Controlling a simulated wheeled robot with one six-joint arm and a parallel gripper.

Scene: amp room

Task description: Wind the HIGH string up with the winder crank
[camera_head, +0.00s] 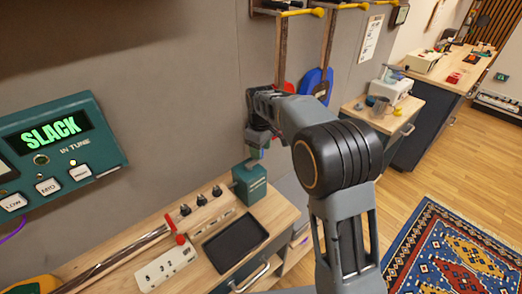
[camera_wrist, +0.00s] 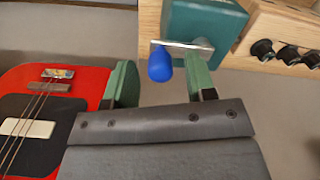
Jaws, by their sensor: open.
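The winder is a teal box (camera_head: 249,184) on the bench at the wall, largely below my gripper in the head view. In the wrist view its teal body (camera_wrist: 205,22) shows at the top, with a metal crank arm (camera_wrist: 190,46) ending in a blue knob (camera_wrist: 160,67). My gripper (camera_wrist: 158,60) is open. Its green fingers appear on either side of the knob with gaps; depth and contact are unclear. The teal tuner panel (camera_head: 95,120) reads SLACK, with LOW, MID and a third button (camera_head: 80,172) whose label is hard to read; a small yellowish light glows above it.
A red guitar (camera_wrist: 85,75) is at the left of the wrist view. The wooden bench holds a black tray (camera_head: 235,240), several dark knobs (camera_head: 201,199) and a white switch box (camera_head: 165,265) with a red lever. Open floor and a patterned rug (camera_head: 450,255) lie right.

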